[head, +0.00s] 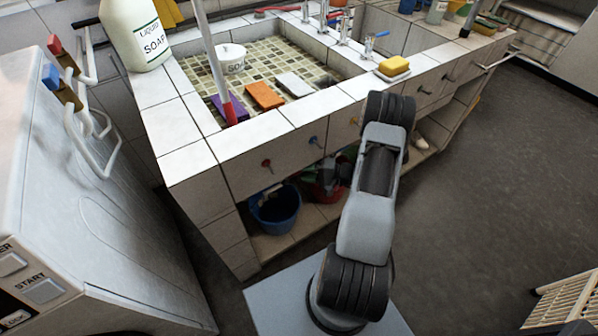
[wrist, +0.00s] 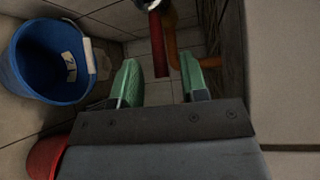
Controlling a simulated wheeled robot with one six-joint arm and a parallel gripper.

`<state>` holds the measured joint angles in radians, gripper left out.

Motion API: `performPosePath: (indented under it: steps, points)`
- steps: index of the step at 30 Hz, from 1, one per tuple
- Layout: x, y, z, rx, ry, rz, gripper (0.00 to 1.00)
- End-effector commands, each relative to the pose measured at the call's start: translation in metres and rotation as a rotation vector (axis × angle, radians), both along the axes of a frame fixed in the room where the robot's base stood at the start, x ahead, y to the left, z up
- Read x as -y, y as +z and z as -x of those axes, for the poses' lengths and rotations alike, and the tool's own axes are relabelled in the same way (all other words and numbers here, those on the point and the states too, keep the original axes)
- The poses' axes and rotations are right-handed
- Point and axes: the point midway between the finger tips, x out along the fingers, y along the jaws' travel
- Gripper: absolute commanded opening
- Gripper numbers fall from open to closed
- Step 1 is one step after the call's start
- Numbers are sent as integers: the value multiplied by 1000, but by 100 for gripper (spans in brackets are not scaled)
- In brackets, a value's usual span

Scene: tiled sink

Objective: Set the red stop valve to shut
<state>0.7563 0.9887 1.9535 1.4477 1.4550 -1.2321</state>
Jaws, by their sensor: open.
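In the wrist view a red bar (wrist: 159,44), which looks like the stop valve's lever, stands upright in the picture, beside an orange-brown pipe (wrist: 187,70). A grey cylindrical fitting shows at its upper end. My gripper (wrist: 158,64) is open, with green fingertips apart to the left and right of the bar's lower end. The bar appears ahead of the fingers, and nothing is between them in their grip. I cannot tell how far away it is. In the head view my arm reaches under the sink counter, and the gripper is mostly hidden there.
A blue bucket (head: 274,208) stands on the lower shelf; it also shows left of my fingers in the wrist view (wrist: 24,62). A red container (wrist: 45,157) is at the lower left. The tiled counter (head: 230,140) overhangs the shelf.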

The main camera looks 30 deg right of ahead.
Motion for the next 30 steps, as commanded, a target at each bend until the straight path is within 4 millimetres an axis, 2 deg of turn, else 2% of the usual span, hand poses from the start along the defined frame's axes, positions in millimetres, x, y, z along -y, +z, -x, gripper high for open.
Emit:
performPosePath:
  steps: [3, 9, 20, 30]
  points:
    - [-12, -3, -9, -1, 1, 0, 40]
    - [-21, -4, -16, -1, -3, 1, 40]
    - [-23, -4, -18, -1, -3, -1, 40]
    - [-23, -4, -18, -1, -3, 0, 8]
